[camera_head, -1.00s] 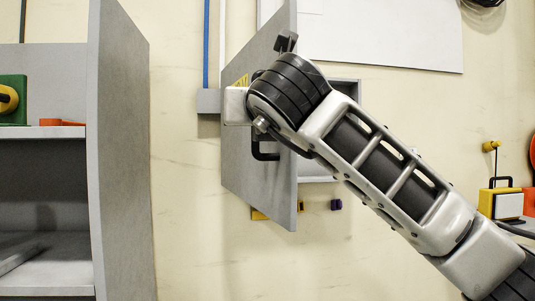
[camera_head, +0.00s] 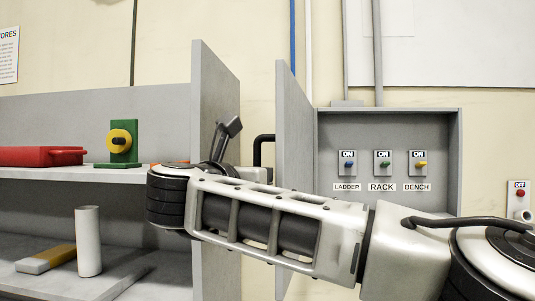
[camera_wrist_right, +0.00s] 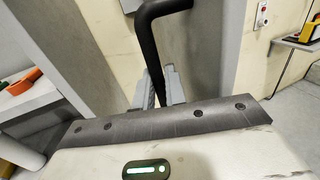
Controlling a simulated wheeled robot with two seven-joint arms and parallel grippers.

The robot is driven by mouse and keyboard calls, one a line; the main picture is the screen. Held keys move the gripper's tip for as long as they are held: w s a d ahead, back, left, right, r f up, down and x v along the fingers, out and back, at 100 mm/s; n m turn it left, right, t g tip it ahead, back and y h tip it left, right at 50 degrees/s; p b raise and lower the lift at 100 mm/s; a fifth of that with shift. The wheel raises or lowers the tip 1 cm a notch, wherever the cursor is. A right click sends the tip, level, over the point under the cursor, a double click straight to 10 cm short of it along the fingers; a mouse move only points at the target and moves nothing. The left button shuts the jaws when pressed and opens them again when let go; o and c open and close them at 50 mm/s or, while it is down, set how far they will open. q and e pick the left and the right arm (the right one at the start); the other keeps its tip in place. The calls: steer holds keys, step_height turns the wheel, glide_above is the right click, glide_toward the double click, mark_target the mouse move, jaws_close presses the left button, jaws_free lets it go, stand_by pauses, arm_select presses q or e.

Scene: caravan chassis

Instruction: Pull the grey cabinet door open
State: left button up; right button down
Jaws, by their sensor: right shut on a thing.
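The grey cabinet door (camera_head: 294,150) stands swung wide open at the left side of the grey wall cabinet (camera_head: 459,150) in the head view. The cabinet's inside shows three switches. The door's black handle (camera_head: 263,142) is on its left face. It also shows in the right wrist view (camera_wrist_right: 163,20) as a bent black bar. My right gripper (camera_wrist_right: 160,88) is shut on this handle, with the bar running down between its grey fingers. In the head view my right arm hides the lower door and most of the grip. My left gripper is in neither view.
A grey shelf unit (camera_head: 217,110) stands close left of the door, its side panel near my right wrist. It holds a red tray (camera_head: 40,156), a green block with a yellow knob (camera_head: 124,143) and a white cylinder (camera_head: 88,240). A red OFF button (camera_head: 520,193) is at right.

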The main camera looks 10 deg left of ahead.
arm_select(q)
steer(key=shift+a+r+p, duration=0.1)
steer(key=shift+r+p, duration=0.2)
steer(key=shift+p, duration=0.1)
arm_select(e)
steer(key=shift+w+a+h, duration=0.25)
steer(key=shift+a+h, duration=0.05)
steer(key=shift+a, duration=0.05)
steer(key=c, duration=1.9)
jaws_free()
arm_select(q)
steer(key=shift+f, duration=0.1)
arm_select(e)
steer(key=shift+o, duration=0.4)
steer(key=shift+w, duration=0.1)
